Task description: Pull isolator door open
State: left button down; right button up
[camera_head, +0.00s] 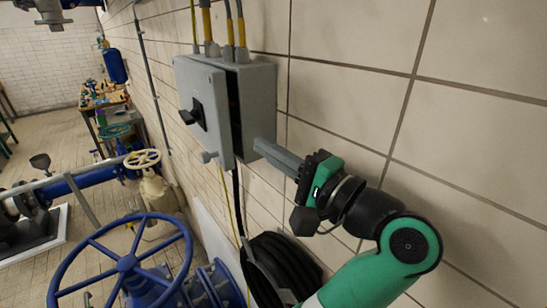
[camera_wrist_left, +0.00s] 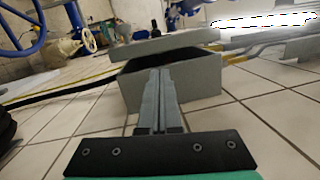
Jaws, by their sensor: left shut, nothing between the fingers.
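The grey isolator box (camera_head: 260,95) is fixed to the tiled wall. Its door (camera_head: 215,130), with a black rotary switch (camera_head: 193,115) and a small grey knob (camera_head: 208,156), stands ajar, with a dark gap between it and the box. In the left wrist view the door (camera_wrist_left: 165,45) is a slab apart from the box (camera_wrist_left: 198,80). My left gripper (camera_head: 260,146) is shut and empty, its fingertips at the box's lower right side. In the wrist view the fingers (camera_wrist_left: 155,74) reach the box's near wall by the opening; contact is unclear. My right gripper is out of view.
Cables in yellow conduits (camera_head: 208,22) enter the box top. A coiled black hose (camera_head: 280,265) hangs below the box. A blue handwheel (camera_head: 125,262) and blue pipework stand at lower left. The wall right of the box is bare.

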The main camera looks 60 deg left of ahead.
pick_arm(q)
jog(key=s+a+f+n+h+p, duration=0.1)
jog(key=s+a+f+p, duration=0.1)
jog(key=a, duration=0.6)
jog(key=shift+a+f+p, duration=0.15)
jog(key=shift+a+p, duration=0.05)
jog(key=shift+p, duration=0.35)
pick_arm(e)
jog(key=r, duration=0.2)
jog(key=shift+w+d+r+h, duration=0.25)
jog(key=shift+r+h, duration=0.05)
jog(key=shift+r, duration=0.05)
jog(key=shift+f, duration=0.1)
